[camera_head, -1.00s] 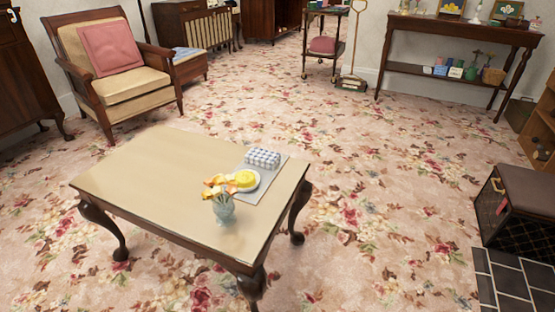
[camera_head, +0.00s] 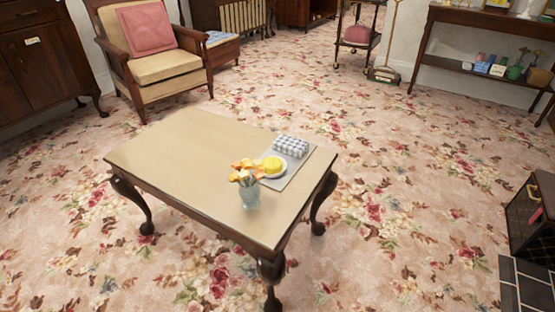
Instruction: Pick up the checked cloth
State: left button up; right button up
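The checked cloth (camera_head: 291,146) is a folded grey-and-white bundle. It lies on a grey mat (camera_head: 297,170) near the right end of the low wooden table (camera_head: 178,158). A white plate with a yellow round item (camera_head: 272,165) sits just in front of the cloth, on the mat. Neither of my grippers is in view.
A glass vase with orange flowers (camera_head: 249,193) stands on the table in front of the plate. An armchair with a pink cushion (camera_head: 148,32) is behind the table. A dark box (camera_head: 529,214) stands at the right. Patterned carpet around the table is clear.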

aim_at(294, 147)
jog(key=u, duration=0.35)
jog(key=i+l+u, duration=0.1)
jog(key=u, duration=0.35)
jog(key=l+u, duration=0.6)
jog(key=u, duration=0.25)
